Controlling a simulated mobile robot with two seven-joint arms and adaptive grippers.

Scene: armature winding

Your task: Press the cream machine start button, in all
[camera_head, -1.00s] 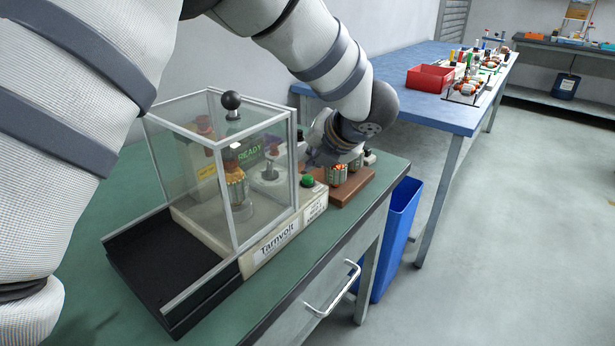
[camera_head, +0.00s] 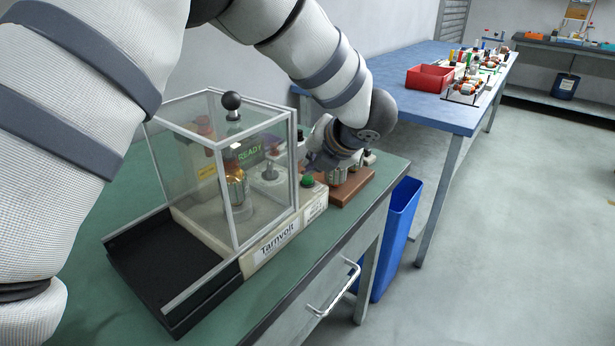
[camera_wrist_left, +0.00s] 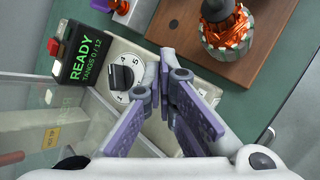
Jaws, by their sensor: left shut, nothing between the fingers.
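The cream machine (camera_head: 312,200), labelled Tarnvolt, stands on the green bench with a clear guard box on it. A green button (camera_head: 307,181) sits on its top near the front right corner, outside the guard. My left gripper (camera_head: 318,163) is just above and behind this button, apart from it as far as I can tell. Its purple-padded fingers (camera_wrist_left: 172,88) are shut and empty in the left wrist view. There the machine's READY display (camera_wrist_left: 75,52), reading TANGS 0/12, and a black knob (camera_wrist_left: 122,75) show; I cannot make out the green button. My right gripper is not in view.
A wooden board (camera_head: 352,186) beside the machine carries a copper-wound armature (camera_wrist_left: 228,32). The clear guard (camera_head: 185,200) with its black ball handle (camera_head: 231,100) stands left of the gripper. A blue bin (camera_head: 400,235) stands by the bench's right side.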

